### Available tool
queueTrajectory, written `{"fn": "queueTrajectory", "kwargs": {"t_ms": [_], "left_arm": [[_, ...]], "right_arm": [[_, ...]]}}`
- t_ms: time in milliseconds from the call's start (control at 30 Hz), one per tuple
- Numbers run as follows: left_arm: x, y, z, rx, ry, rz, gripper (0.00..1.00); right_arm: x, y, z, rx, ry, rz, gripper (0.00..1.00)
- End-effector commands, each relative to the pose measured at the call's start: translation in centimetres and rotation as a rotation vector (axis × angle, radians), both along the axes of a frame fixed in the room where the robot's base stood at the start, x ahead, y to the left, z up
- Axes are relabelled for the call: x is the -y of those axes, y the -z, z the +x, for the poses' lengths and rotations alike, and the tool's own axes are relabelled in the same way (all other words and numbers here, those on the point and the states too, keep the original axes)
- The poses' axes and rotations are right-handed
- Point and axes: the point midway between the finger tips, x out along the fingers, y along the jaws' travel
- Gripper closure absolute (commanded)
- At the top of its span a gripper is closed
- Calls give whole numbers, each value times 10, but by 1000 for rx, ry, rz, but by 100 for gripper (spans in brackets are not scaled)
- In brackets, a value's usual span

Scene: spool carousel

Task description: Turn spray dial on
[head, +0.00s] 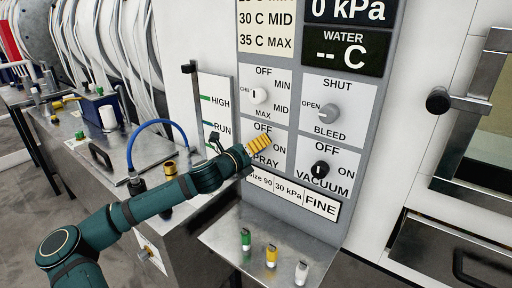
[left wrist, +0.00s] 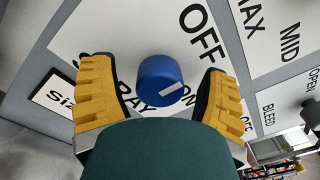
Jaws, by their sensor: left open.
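The spray dial is a blue round knob (left wrist: 157,80) with a white mark, in the left wrist view. In the head view the gripper hides the dial and part of the SPRAY label. My right gripper is not in view.
Neighbouring dials are close: the white chill dial (head: 259,96) above, the grey bleed dial (head: 329,113) to the upper right and the black vacuum dial (head: 319,170) to the right. A metal shelf (head: 222,240) below holds small green, yellow and white-topped items.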

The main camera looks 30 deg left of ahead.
Motion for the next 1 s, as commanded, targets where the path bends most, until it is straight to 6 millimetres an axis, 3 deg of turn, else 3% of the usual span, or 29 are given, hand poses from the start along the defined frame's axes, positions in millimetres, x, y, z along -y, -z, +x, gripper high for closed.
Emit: {"fn": "queueTrajectory", "kwargs": {"t_ms": [67,267,300,667,1000], "left_arm": [[0,0,0,0,0,0,25],[0,0,0,0,0,0,91],[0,0,0,0,0,0,94],[0,-1,0,4,-1,47,95],[0,-3,0,22,-2,281,95]], "right_arm": [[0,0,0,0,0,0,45],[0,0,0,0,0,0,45],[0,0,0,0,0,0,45],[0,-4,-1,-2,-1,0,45],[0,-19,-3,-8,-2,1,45]]}}
